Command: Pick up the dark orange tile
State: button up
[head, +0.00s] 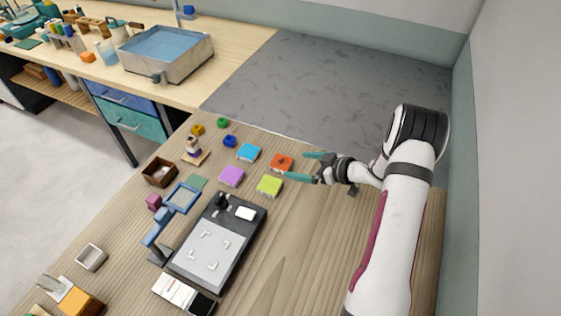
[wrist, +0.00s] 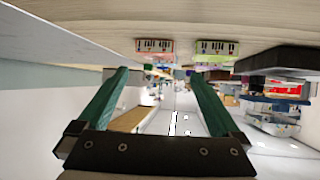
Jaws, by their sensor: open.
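The dark orange tile (head: 281,162) lies flat on the wooden table, at the right end of the group of tiles. In the wrist view the tile (wrist: 154,46) shows edge-on near the top, with a dark pattern on its side. My gripper (head: 307,167) is open and empty, just right of the tile in the head view, with its teal fingers pointing left towards it. In the wrist view the open fingers (wrist: 159,74) appear below the tile in this upside-down picture. The tile is not between the fingers, and I see no contact.
A lime tile (head: 269,186) lies close by; it also shows in the wrist view (wrist: 217,47). A blue tile (head: 248,152) and a purple tile (head: 231,176) lie to the left. A dark device (head: 245,244) with a pale plate stands nearer. The table's right side is clear.

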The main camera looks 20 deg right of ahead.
aim_at(281, 162)
jog(key=x, duration=0.7)
jog(key=shift+w+d+f, duration=0.1)
jog(key=shift+w+f, duration=0.1)
jog(key=shift+f, duration=0.05)
jog(key=c, duration=1.5)
jog(key=shift+r, duration=0.1)
